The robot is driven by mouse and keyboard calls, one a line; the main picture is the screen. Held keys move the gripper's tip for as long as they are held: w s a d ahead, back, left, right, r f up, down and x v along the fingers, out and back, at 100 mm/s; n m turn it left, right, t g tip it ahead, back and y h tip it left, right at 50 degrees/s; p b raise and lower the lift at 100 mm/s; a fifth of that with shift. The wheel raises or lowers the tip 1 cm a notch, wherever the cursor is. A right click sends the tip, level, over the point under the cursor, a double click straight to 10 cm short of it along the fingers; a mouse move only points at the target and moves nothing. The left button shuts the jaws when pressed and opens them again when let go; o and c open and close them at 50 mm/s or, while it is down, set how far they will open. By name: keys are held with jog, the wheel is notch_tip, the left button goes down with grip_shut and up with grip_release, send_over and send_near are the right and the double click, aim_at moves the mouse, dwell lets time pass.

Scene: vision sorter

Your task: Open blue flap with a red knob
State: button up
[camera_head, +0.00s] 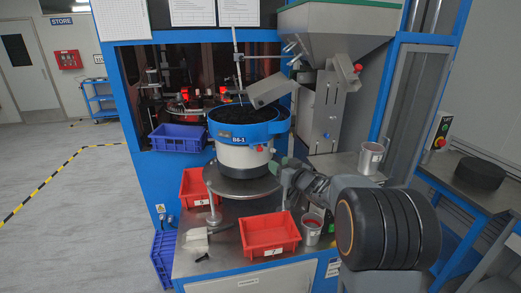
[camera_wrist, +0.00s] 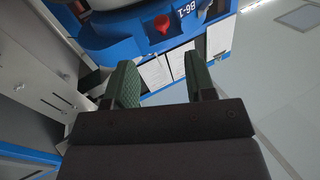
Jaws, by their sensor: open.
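The blue rim (camera_head: 228,131) of the bowl feeder, labelled B6-1, holds dark parts and sits on a white and grey drum. A small red knob (camera_head: 260,148) shows low on its front right; I cannot make out the flap's outline there. In the wrist view the red knob (camera_wrist: 162,22) sticks out from the blue part (camera_wrist: 125,32), beyond my fingertips. My gripper (camera_wrist: 162,75) is open and empty, its two green fingers apart, with the knob roughly between them in the picture but farther off. In the head view my gripper (camera_head: 282,170) is right of the drum, below the knob.
Red bins (camera_head: 268,252) and (camera_head: 196,206) stand on the metal table around the feeder. Metal cups (camera_head: 312,229) and (camera_head: 371,158) stand near my arm. A hopper (camera_head: 335,35) and chute (camera_head: 270,90) overhang the bowl. A blue crate (camera_head: 178,138) is behind left.

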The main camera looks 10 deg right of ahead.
jog(key=p+x, duration=0.2)
jog(key=x, duration=1)
jog(key=shift+a+r, duration=0.1)
